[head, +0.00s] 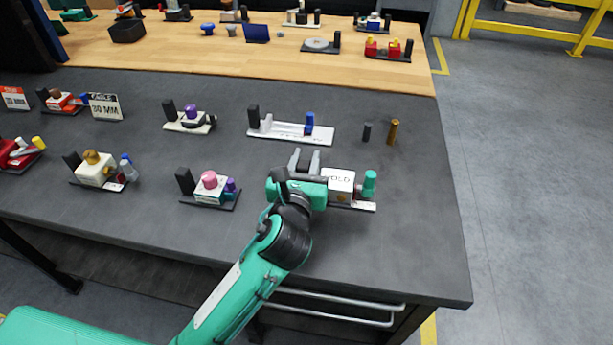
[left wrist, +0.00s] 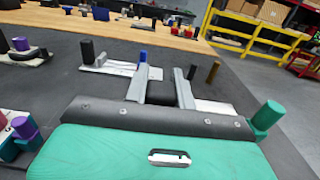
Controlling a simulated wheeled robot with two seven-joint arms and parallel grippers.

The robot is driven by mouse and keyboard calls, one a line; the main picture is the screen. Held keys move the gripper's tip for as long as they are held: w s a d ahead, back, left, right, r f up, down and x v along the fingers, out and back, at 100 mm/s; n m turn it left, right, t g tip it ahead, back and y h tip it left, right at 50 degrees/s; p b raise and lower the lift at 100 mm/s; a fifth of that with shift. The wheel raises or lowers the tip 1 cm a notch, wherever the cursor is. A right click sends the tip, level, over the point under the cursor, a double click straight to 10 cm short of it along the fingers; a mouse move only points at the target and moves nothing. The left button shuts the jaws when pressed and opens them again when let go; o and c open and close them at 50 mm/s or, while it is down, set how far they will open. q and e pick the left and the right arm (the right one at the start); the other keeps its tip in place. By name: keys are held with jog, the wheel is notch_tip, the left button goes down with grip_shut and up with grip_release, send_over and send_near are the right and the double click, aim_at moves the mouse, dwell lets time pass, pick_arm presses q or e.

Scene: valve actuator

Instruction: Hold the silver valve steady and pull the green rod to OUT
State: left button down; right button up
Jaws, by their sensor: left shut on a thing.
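In the left wrist view the green rod (left wrist: 267,116) is at the right and part of the pale valve top (left wrist: 215,106) shows. My left gripper (head: 305,158) is at the valve's left end, shut on part of it; its own body hides the contact. The right gripper is not in view.
A similar fixture with a blue peg (head: 309,122) stands behind, and one with a pink knob (head: 209,180) stands to the left. A dark peg (head: 367,131) and a brass peg (head: 393,131) stand behind the valve. The tabletop right of the green rod is clear.

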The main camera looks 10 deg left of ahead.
pick_arm(q)
notch_tip(320, 180, up, 2)
jog(key=shift+f, duration=4.1)
jog(key=shift+f, duration=0.55)
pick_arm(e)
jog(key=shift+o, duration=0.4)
